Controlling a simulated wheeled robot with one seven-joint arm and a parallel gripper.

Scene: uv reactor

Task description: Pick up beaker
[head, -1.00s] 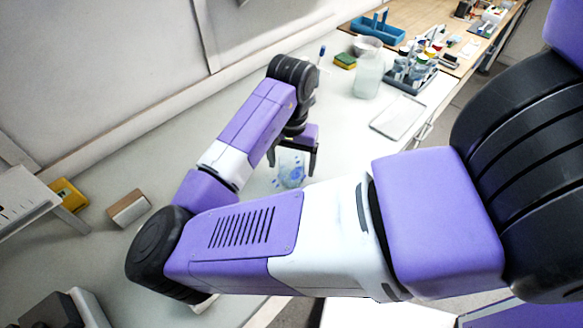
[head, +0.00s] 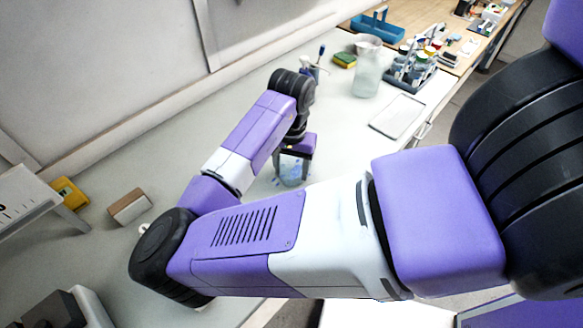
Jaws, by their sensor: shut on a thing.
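The beaker (head: 293,173) is a clear glass vessel with a blue tint or blue marks. It stands on the pale worktop near the middle of the head view. My gripper (head: 293,156) is above it, pointing down, with its dark fingers on either side of the beaker and shut on it. My purple and white forearm hides the area in front of the beaker, and its lower edge is hard to make out.
A bottle rack (head: 412,70) and a blue caddy (head: 377,30) are behind. A small box (head: 129,207) lies left.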

